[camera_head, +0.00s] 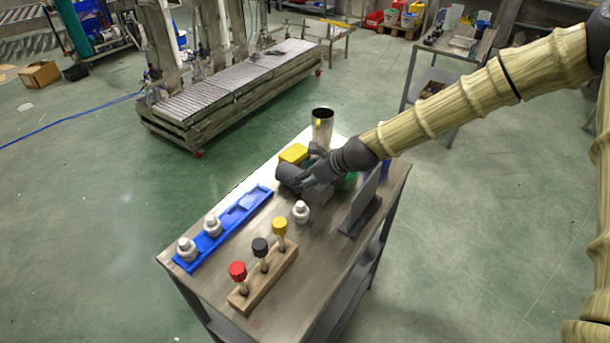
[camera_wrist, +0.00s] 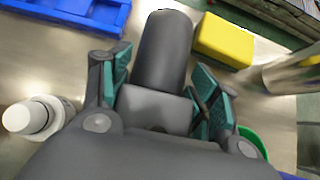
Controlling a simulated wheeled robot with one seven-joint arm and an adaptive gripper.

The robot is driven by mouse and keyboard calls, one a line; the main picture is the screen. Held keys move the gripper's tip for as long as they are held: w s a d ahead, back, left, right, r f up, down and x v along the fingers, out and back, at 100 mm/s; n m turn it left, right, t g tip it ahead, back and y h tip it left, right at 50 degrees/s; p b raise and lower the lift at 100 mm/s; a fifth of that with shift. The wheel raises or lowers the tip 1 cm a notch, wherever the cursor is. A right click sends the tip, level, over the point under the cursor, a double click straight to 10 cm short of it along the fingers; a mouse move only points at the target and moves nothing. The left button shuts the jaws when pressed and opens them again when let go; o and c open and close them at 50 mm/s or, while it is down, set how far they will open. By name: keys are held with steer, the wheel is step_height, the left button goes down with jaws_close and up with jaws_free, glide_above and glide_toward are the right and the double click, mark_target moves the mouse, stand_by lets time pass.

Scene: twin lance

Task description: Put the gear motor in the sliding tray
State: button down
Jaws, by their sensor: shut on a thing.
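The gear motor, a dark grey cylinder with a lighter grey block at one end, is in my gripper (camera_head: 311,177). In the wrist view the gear motor (camera_wrist: 163,52) points away from the palm, with the teal-padded fingers (camera_wrist: 157,95) on both sides of its block. In the head view the gear motor (camera_head: 289,177) is low over the back of the table; I cannot tell whether it touches the top. A long blue tray (camera_head: 238,218), which looks like the sliding tray, lies along the left edge with two white fittings in its near part. Its far part looks empty.
A third white fitting (camera_head: 301,211) stands close to my gripper. A wooden block (camera_head: 264,280) with red, black and yellow knobs stands in front. A yellow box (camera_head: 293,153), a metal mug (camera_head: 322,128) and a green item are behind. A grey upright plate (camera_head: 362,205) stands right.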

steer(key=shift+c, duration=1.9)
jaws_free()
